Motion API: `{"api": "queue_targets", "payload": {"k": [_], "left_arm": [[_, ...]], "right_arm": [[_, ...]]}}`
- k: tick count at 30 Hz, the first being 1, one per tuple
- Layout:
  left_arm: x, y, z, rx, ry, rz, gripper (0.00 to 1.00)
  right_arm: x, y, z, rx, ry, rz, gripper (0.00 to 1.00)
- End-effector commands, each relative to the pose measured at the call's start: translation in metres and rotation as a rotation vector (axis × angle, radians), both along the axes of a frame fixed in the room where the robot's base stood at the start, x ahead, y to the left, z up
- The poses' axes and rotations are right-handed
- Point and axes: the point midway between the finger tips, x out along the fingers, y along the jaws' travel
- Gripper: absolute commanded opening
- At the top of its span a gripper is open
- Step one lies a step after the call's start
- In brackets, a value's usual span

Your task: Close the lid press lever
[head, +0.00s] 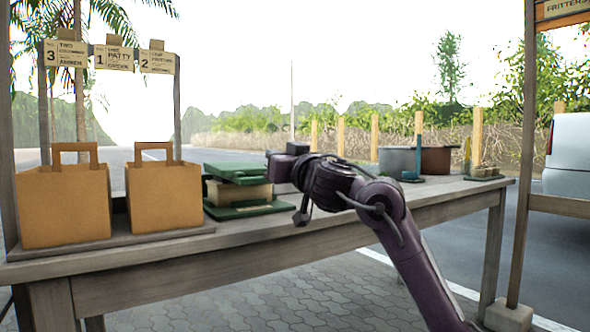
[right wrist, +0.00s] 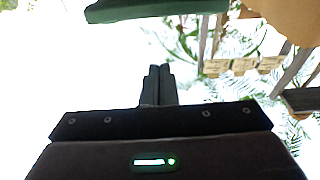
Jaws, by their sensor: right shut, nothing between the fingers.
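A green press-like device (head: 245,209) stands on the table right of the paper bags. It has a green upper plate (head: 234,170), a tan block (head: 236,192) and a green base. A green slab edge, likely part of it, shows at the top of the right wrist view (right wrist: 155,11). I cannot make out its lever clearly; my right arm covers its right side. My right gripper (head: 272,154) is beside the device, at about upper-plate height. In the right wrist view its fingers (right wrist: 158,84) are together and empty, apart from the slab. My left gripper is not in view.
Two paper bags (head: 66,205) (head: 165,198) stand on a board at the left of the wooden table (head: 170,262). Order tickets (head: 113,57) hang above. A grey pot (head: 396,160), a brown pot (head: 436,160) and an upright teal tool (head: 418,150) stand at the back right.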

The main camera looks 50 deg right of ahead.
Motion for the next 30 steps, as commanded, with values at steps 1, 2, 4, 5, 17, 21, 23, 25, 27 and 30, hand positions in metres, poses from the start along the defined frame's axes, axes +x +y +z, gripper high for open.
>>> {"api": "queue_targets", "payload": {"k": [1, 2, 4, 5, 17, 21, 23, 25, 27, 30], "left_arm": [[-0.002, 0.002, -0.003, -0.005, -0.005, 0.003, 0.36], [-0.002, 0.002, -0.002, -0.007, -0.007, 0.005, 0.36], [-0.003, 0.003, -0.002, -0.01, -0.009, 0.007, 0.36], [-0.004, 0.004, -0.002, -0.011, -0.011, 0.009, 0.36], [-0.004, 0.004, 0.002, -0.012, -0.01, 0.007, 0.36], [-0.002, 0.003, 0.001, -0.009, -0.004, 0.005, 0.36], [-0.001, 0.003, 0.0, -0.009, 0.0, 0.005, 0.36], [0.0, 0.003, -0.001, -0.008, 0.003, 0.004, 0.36], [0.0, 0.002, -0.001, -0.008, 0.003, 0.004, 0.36], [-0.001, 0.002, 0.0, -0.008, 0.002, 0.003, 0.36]], "right_arm": [[-0.006, 0.002, -0.009, 0.001, 0.002, 0.001, 0.0], [-0.009, 0.004, -0.009, 0.003, 0.0, 0.003, 0.0], [-0.019, 0.007, -0.012, 0.003, 0.0, 0.004, 0.0], [-0.024, 0.008, -0.014, 0.002, -0.001, 0.003, 0.0], [-0.07, 0.022, -0.028, 0.003, 0.0, 0.001, 0.0], [-0.073, 0.022, -0.03, 0.001, 0.002, -0.001, 0.0], [-0.073, 0.022, -0.03, 0.001, 0.002, -0.001, 0.0], [-0.073, 0.022, -0.03, 0.001, 0.002, -0.001, 0.0], [-0.073, 0.022, -0.03, 0.001, 0.002, -0.001, 0.0], [-0.071, 0.025, -0.031, -0.002, 0.006, 0.007, 0.0]]}}
